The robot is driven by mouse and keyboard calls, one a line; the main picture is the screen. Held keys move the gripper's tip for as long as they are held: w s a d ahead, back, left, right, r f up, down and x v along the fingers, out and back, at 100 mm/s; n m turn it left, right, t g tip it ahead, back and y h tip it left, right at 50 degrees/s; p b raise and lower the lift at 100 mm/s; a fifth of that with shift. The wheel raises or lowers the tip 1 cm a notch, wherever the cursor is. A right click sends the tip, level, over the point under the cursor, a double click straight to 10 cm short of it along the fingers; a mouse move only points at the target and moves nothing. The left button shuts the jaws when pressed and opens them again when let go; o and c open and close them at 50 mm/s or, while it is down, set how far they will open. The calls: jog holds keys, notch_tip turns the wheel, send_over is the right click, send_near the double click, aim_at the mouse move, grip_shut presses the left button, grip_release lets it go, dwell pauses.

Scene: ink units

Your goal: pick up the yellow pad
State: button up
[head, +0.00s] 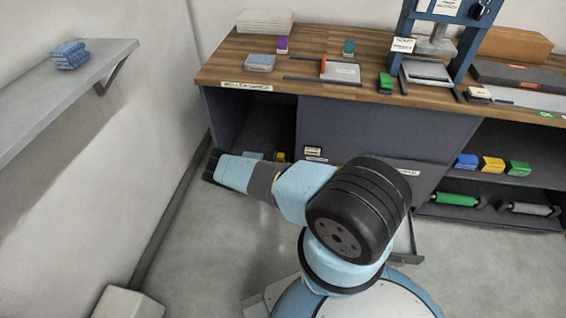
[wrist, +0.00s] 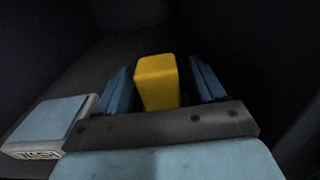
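The yellow pad (wrist: 157,82) is a small block standing inside a dark space in the wrist view. My gripper (wrist: 159,66) has its two blue fingers apart, one on each side of the pad. A dark gap shows between the pad and the right finger; the left finger is close to the pad. In the head view a bit of yellow (head: 281,156) shows in the open compartment under the bench, above my arm.
A box with a pale blue top and a label (wrist: 52,122) lies left of my gripper in the wrist view. Dark compartment walls surround it. The wooden bench top (head: 215,70) lies above the compartment. Blue, yellow and green blocks sit on a right-hand shelf (head: 545,182).

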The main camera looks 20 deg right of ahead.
jog(key=c, duration=1)
jog(key=shift+r, duration=0.1)
